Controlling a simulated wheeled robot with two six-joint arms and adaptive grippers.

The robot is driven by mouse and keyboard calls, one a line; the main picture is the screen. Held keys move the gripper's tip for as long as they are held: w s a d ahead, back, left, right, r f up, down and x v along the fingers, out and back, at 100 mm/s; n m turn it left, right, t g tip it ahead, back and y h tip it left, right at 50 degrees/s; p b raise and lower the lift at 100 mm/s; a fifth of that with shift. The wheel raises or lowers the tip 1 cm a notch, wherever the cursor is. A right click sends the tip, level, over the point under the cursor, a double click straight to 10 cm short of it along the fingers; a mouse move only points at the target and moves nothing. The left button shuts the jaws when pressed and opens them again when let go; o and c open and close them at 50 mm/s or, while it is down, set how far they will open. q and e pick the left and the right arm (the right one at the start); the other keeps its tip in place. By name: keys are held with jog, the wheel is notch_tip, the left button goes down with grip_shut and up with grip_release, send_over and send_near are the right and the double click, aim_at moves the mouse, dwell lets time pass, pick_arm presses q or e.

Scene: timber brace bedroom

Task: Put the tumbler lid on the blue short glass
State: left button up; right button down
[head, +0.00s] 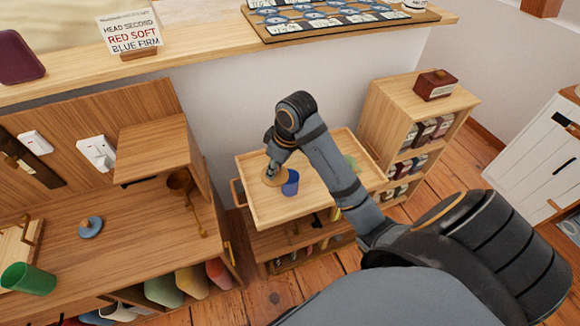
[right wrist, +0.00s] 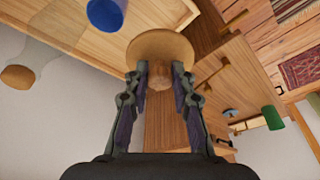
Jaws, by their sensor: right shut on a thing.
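A round wooden lid (head: 271,180) with a knob is held by my right gripper (head: 273,168). In the right wrist view, the fingers (right wrist: 159,76) are shut on the knob and the disc (right wrist: 160,45) lies beyond them. The blue short glass (head: 291,184) stands on the wooden trolley top, just right of the lid in the head view. In the right wrist view the glass (right wrist: 106,13) is at the top, left of the lid. The lid is beside the glass, not over it. My left gripper is not in view.
The trolley tray (head: 262,216) has a raised rim. A clear vessel (head: 350,163) stands on it behind my right arm. On the desk at left are a blue-grey knobbed lid (head: 90,227) and a green cup (head: 28,279). A bookcase (head: 398,93) stands right of the trolley.

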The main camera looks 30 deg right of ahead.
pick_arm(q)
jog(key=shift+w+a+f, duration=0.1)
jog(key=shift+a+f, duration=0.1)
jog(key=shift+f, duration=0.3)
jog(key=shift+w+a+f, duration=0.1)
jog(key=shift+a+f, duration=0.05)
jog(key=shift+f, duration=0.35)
pick_arm(e)
jog(key=w+d+f, duration=0.5)
jog(key=d+f, duration=0.3)
jog(key=f, duration=0.3)
jog(key=shift+w+d+f, duration=0.15)
jog(key=shift+d+f, duration=0.05)
jog(key=shift+d, duration=0.15)
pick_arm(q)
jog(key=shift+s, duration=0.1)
pick_arm(e)
jog(key=shift+f, duration=0.25)
jog(key=shift+f, duration=0.35)
jog(key=c, duration=1.1)
grip_release()
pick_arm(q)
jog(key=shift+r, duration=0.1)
